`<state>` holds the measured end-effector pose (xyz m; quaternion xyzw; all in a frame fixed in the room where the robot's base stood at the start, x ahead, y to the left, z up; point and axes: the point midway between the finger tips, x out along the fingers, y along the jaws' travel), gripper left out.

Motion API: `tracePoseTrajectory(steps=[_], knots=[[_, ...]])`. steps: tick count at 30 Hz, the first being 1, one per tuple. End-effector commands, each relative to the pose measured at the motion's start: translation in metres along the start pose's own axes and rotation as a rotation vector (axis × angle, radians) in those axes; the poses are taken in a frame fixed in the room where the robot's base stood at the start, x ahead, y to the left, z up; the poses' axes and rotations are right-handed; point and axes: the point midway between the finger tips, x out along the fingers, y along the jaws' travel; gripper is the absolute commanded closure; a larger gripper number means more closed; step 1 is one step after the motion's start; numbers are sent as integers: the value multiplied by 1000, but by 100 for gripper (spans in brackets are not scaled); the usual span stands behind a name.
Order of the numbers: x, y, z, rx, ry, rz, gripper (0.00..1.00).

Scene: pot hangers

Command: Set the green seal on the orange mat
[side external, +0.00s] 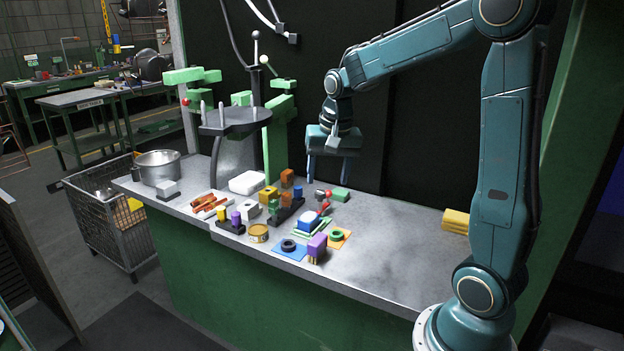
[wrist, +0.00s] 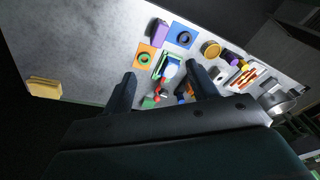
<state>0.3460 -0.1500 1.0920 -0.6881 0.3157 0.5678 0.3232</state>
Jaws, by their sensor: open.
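The green seal (side external: 333,238), a ring, lies flat on the orange mat (side external: 347,233) near the front of the bench. In the wrist view the seal (wrist: 140,58) lies within the edges of the orange mat (wrist: 152,47), left of the gap between my fingers. My gripper (side external: 328,178) is open and empty. It is raised above the bench, behind the mat and apart from the seal. The fingers also show in the wrist view (wrist: 162,72), spread wide with nothing between their tips.
Beside the orange mat are a purple block (side external: 317,246), a blue mat (side external: 289,256) with a black ring (side external: 288,245), and a blue-and-white item (side external: 308,220). Several blocks and a tin (side external: 258,234) crowd the left. The bench's right part is clear up to yellow cloths (side external: 456,220).

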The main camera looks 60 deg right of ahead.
Motion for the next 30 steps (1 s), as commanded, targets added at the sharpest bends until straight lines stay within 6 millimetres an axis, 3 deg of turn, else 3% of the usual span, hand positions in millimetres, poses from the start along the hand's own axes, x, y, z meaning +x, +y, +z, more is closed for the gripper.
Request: tracePoseTrajectory(steps=[6,15,24,30], knots=[[-38,-6,50,-203,57,-51,42],[-72,1,115,-473,134,-114,42],[-88,22,174,-736,217,-177,42],[-88,35,200,-863,261,-207,42]])
